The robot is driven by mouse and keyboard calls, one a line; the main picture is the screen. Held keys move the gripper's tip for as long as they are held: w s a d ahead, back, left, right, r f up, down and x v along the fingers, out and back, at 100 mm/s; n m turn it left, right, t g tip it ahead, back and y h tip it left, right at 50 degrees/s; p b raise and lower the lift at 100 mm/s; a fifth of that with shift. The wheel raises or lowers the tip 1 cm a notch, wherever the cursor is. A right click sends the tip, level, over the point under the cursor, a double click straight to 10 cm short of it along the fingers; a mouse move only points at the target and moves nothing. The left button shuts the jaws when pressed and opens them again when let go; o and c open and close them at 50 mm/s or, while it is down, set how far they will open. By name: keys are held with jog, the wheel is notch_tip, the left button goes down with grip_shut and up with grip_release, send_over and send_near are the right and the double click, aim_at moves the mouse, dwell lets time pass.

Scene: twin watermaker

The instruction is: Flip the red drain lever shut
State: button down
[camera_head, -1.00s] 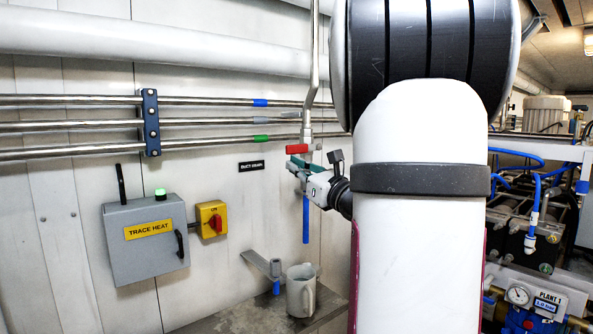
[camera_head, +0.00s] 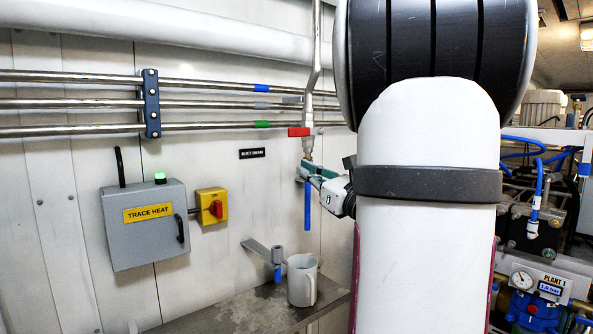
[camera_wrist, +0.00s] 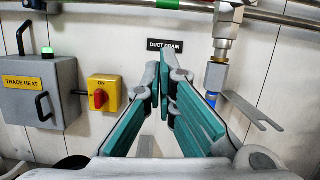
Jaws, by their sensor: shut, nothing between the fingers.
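The red drain lever (camera_head: 299,131) sits on a valve on the vertical drain pipe (camera_head: 309,112) against the wall. It lies roughly level, its red handle pointing left. My gripper (camera_head: 303,170) is just below the lever, its teal fingers together and empty, in front of the pipe's lower part and above the blue outlet tube (camera_head: 307,208). A gap shows between fingers and lever. In the wrist view my gripper (camera_wrist: 163,78) points at the wall, under the DUCT DRAIN label (camera_wrist: 165,45). The valve body (camera_wrist: 227,25) is to its right there; the red handle is not clearly visible.
A grey mug (camera_head: 301,280) stands on the bench (camera_head: 215,320) below the outlet, near a bracket (camera_head: 262,252). The trace heat box (camera_head: 146,228) and a yellow switch (camera_head: 211,207) are on the wall at left. Horizontal pipes (camera_head: 70,102) run behind the valve.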

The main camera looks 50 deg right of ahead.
jog(key=v, duration=0.7)
dwell(0.4)
jog(key=w+a+f+n+g+y, duration=0.2)
jog(key=a+n+y, duration=0.25)
jog(key=a, duration=0.45)
jog(key=w+a+f+n+g+y, duration=0.1)
jog(key=w+a+n+g+y, duration=0.25)
jog(key=a, duration=0.55)
jog(key=a+f+n+g+y, duration=0.2)
jog(key=a+n+y, duration=0.35)
jog(key=a, duration=0.25)
jog(key=s+a+f+n+g+h+p, duration=0.1)
jog(key=s+a+f+n+g, duration=0.3)
jog(key=s+a+n, duration=0.15)
jog(key=s+a+f+n+g+h, duration=0.1)
jog(key=s+a+f+n+g, duration=0.35)
jog(key=a+n, duration=0.25)
jog(key=s+d+n+h, duration=0.1)
jog(key=n+h, duration=0.1)
jog(key=n, duration=0.1)
jog(key=s+d+n+h, duration=0.1)
jog(key=s+n+h, duration=0.1)
jog(key=n, duration=0.2)
jog(key=s+d+n+h, duration=0.1)
jog(key=n+h, duration=0.2)
jog(key=n, duration=0.1)
jog(key=shift+s+f+p, duration=0.2)
jog(key=shift+f+p, duration=0.2)
